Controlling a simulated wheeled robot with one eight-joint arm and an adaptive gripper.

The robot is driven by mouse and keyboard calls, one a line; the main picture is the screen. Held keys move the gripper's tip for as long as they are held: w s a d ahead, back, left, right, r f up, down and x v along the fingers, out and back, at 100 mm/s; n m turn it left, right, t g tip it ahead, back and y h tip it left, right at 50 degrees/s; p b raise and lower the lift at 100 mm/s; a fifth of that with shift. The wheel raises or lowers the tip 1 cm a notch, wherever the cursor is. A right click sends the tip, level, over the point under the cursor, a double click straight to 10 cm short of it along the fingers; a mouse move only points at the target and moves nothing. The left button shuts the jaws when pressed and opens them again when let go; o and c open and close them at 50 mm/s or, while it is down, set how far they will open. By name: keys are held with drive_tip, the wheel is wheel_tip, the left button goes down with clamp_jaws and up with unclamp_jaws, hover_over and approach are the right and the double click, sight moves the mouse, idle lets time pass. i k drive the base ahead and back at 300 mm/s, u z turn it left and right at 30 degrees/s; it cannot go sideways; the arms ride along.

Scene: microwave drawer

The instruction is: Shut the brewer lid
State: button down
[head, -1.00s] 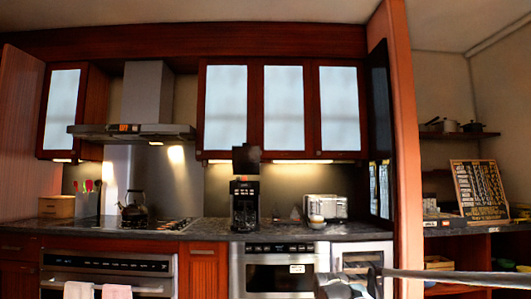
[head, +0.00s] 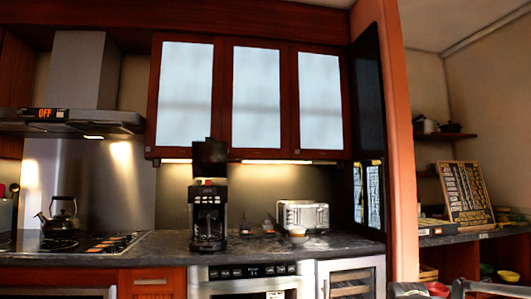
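The brewer (head: 208,212) is a black and silver coffee maker standing upright on the dark counter. Its black lid (head: 210,158) stands raised above the body, near vertical, in front of the upper cabinets. A small red mark shows below the lid, at the top of the body. A carafe sits in the lower part of the brewer. My gripper is not clearly visible in the head view, and nothing touches the brewer or its lid.
A toaster (head: 303,215) with a small bowl (head: 297,231) stands right of the brewer. A kettle (head: 60,216) sits on the stove at left. The counter (head: 345,243) is bare near its front edge.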

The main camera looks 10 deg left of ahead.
sight(209, 157)
drive_tip(key=u, duration=0.2)
drive_tip(key=i, duration=1.2)
drive_tip(key=u, duration=0.6)
